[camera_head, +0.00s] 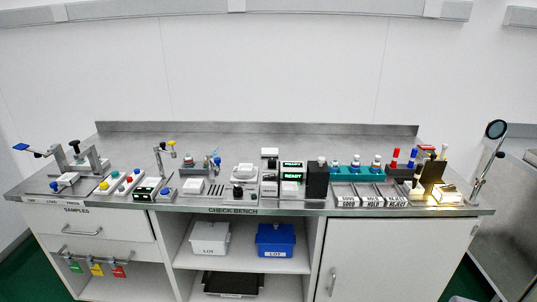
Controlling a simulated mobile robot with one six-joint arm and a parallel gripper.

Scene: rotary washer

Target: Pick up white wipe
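I cannot single out the white wipe at this size. Several small white items lie on the steel check bench (230,208). They include a white piece (192,186) left of centre, a white dish-like item (243,170) in the middle, and a white block (290,188) below the green displays. A brightly lit pale item (448,194) lies at the right end beside a dark upright plate. My gripper is not in view.
Bins marked GOOD, HOLD and REJECT (371,200) stand at the right front, with teal-based bottles behind. A magnifier (496,130) rises at the right end. Lever fixtures (75,160) crowd the left. White (210,238) and blue (275,240) LOT boxes sit on the shelf below.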

